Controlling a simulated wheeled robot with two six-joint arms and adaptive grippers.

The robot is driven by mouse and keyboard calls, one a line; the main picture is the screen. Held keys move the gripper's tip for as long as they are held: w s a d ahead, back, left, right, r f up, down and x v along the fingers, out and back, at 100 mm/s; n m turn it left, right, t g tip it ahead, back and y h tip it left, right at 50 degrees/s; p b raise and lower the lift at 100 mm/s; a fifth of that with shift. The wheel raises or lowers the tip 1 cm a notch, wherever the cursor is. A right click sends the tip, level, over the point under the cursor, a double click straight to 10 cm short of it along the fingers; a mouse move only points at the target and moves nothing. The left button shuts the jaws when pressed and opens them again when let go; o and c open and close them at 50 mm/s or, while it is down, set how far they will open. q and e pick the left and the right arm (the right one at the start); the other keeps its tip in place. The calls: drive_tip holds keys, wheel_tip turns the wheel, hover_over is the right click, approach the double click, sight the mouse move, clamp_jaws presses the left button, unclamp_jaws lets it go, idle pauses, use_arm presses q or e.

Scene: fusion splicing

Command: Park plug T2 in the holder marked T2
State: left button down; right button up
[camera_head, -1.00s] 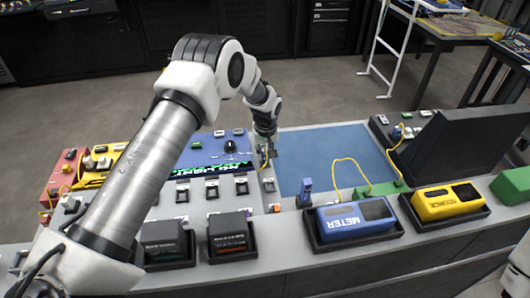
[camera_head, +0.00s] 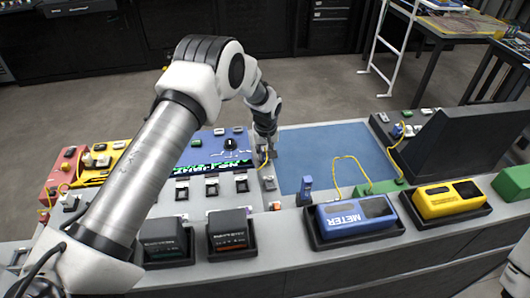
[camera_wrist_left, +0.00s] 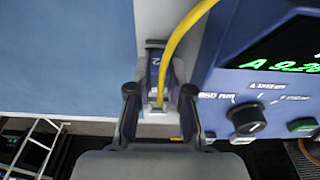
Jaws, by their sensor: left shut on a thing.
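In the left wrist view a yellow cable (camera_wrist_left: 185,35) runs down to a small plug (camera_wrist_left: 161,92) between the fingers of my left gripper (camera_wrist_left: 160,105). The gripper is shut on it. Just beyond the plug stands a narrow blue and grey holder (camera_wrist_left: 155,68) with a "2" visible on it; the rest of its mark is hidden. The plug is close to the holder, but I cannot tell whether it is seated. In the head view my left gripper (camera_head: 266,150) is at the grey strip beside the blue mat (camera_head: 335,155), and the plug is mostly hidden. My right gripper is not in view.
A blue panel with a green display and a knob (camera_head: 230,143) stands left of the gripper. A blue METER (camera_head: 355,217) and a yellow device (camera_head: 446,199) sit in trays at the front right. A small blue upright piece (camera_head: 306,190) stands near the meter.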

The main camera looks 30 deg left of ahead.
use_arm(q)
drive_tip(key=c, duration=1)
unclamp_jaws()
drive_tip(key=shift+r, duration=0.1)
drive_tip(key=r, duration=0.7)
drive_tip(key=s+r, duration=0.1)
drive_tip(key=r, duration=0.3)
drive_tip(key=shift+s+d+r, duration=0.1)
drive_tip(key=shift+d+r, duration=0.25)
drive_tip(key=shift+d, duration=0.05)
